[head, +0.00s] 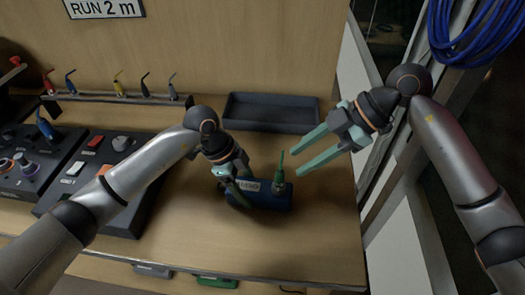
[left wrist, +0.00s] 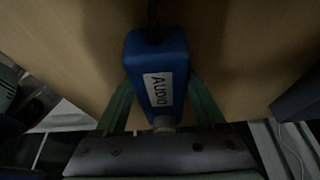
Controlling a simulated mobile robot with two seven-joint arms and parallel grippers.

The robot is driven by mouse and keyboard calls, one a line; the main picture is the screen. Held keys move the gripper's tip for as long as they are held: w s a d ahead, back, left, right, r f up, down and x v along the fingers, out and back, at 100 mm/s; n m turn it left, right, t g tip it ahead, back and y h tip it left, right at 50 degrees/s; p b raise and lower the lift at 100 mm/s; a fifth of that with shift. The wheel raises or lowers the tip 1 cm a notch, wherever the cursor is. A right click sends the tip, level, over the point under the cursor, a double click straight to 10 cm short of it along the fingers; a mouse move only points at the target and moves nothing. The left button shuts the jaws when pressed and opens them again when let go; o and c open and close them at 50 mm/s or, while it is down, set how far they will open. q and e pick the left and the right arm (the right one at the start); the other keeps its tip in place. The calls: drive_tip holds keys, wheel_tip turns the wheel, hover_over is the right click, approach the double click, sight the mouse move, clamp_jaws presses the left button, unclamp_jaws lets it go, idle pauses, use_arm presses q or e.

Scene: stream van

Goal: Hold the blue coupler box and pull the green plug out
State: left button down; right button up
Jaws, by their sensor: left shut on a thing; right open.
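The blue coupler box (head: 268,199) lies on the wooden bench with a white label on its left part. My left gripper (head: 236,186) is shut on the box's left part. In the left wrist view the blue box (left wrist: 155,50) sits between the two green fingers, with a label reading AUDIO. The green plug (head: 279,177) stands upright at the right part of the box, its thin green tail pointing up. My right gripper (head: 300,154) is open and empty, its fingers pointing left, above and to the right of the plug. The plug's lower end is hidden.
A dark empty tray (head: 270,113) lies behind the box. Control panels (head: 100,165) with knobs and buttons are at the left, below a rack (head: 115,98) of several coloured plugs. The bench's right edge and a window frame are close to my right arm.

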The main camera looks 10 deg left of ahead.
sight(281, 164)
drive_tip(key=s+a+r+n+t+h, duration=0.2)
drive_tip(key=a+r+n+t+h, duration=0.4)
drive_tip(key=n+h, duration=0.6)
drive_tip(key=shift+n+y, duration=0.7)
drive_tip(key=shift+n, duration=0.1)
drive_tip(key=x, duration=0.8)
drive_tip(key=a+x, duration=0.1)
drive_tip(key=x, duration=0.4)
drive_tip(key=shift+s+f, duration=0.3)
drive_tip(key=shift+s, duration=0.15)
clamp_jaws()
